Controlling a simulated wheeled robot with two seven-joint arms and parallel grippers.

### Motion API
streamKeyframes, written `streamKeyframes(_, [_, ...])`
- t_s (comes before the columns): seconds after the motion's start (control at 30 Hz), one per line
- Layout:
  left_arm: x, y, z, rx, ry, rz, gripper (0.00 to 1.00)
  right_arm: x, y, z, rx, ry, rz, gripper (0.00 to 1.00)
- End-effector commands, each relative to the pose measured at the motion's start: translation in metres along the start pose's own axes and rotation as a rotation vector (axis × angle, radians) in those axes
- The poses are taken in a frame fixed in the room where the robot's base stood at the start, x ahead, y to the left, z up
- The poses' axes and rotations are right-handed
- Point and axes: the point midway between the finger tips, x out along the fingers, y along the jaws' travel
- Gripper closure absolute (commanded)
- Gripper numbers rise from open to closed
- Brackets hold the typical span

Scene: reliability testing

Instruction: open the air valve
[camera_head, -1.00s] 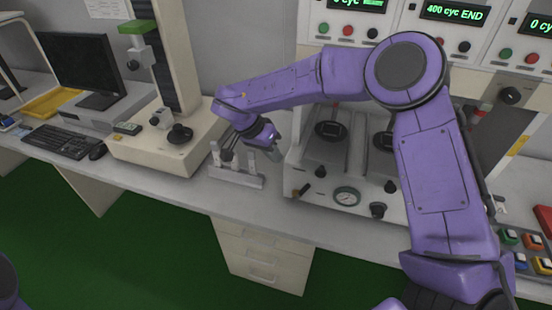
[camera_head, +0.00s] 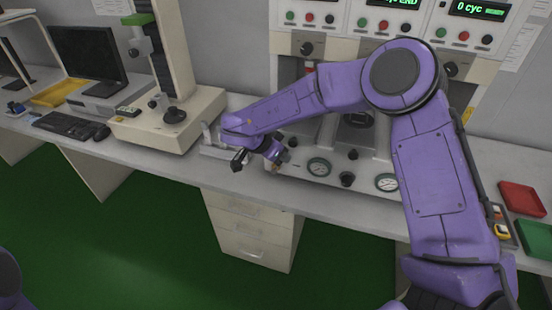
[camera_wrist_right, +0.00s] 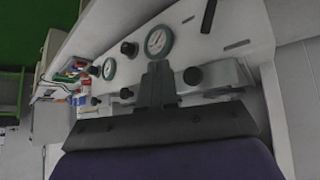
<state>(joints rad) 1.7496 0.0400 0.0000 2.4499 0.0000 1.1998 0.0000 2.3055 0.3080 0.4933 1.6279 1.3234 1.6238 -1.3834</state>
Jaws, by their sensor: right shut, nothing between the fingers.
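The air valve appears to be the small brass fitting (camera_head: 275,167) at the left end of the machine's front panel, partly hidden by my wrist. In the right wrist view its dark lever (camera_wrist_right: 208,15) seems to stand at the top, to the right of the near gauge and apart from my fingers. My right gripper (camera_head: 238,160) is shut and empty, just left of the valve near the bench's front edge. Its closed fingers (camera_wrist_right: 157,72) also show in the right wrist view. My left gripper is out of view.
Gauges (camera_head: 319,167) and black knobs (camera_head: 347,180) line the panel right of the valve. Red (camera_head: 522,199) and green trays lie at the right. The bench front is open.

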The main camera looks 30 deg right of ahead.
Motion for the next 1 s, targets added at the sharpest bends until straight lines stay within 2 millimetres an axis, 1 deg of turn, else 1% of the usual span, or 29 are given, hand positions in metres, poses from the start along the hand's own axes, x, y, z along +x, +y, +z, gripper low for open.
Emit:
streamKeyframes(0.17, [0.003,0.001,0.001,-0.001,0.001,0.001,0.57,0.031,0.001,0.013,0.057,0.144,-0.119,1.0])
streamKeyframes(0.23, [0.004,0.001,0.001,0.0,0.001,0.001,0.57,0.047,0.004,0.022,0.063,0.194,-0.186,1.0])
streamKeyframes(0.27, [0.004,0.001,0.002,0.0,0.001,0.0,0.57,0.054,0.005,0.028,0.059,0.212,-0.219,1.0])
streamKeyframes(0.37, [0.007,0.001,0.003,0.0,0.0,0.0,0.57,0.086,0.02,0.058,0.01,0.244,-0.339,1.0])
streamKeyframes(0.43, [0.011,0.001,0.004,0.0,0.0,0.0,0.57,0.114,0.044,0.093,-0.071,0.222,-0.428,1.0])
streamKeyframes(0.47, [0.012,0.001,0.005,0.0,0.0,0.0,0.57,0.127,0.06,0.111,-0.121,0.196,-0.461,1.0])
streamKeyframes(0.5, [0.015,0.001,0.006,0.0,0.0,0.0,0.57,0.143,0.084,0.136,-0.189,0.15,-0.492,1.0])
streamKeyframes(0.57, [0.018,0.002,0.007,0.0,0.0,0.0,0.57,0.166,0.129,0.172,-0.302,0.062,-0.511,1.0])
streamKeyframes(0.6, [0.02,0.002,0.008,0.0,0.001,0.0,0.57,0.178,0.163,0.193,-0.377,-0.001,-0.506,1.0])
streamKeyframes(0.67, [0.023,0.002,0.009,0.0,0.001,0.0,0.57,0.191,0.211,0.216,-0.476,-0.087,-0.48,1.0])
streamKeyframes(0.7, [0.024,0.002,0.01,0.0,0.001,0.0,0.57,0.197,0.238,0.227,-0.532,-0.134,-0.457,1.0])
streamKeyframes(0.8, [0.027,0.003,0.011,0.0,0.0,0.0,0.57,0.205,0.288,0.242,-0.63,-0.204,-0.406,1.0])
streamKeyframes(0.83, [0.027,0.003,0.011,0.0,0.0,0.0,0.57,0.207,0.298,0.243,-0.648,-0.217,-0.394,1.0])
streamKeyframes(0.9, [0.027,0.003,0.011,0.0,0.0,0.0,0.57,0.209,0.31,0.245,-0.673,-0.232,-0.378,1.0])
streamKeyframes(1.0, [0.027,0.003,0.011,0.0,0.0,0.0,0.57,0.209,0.314,0.245,-0.68,-0.237,-0.374,1.0])
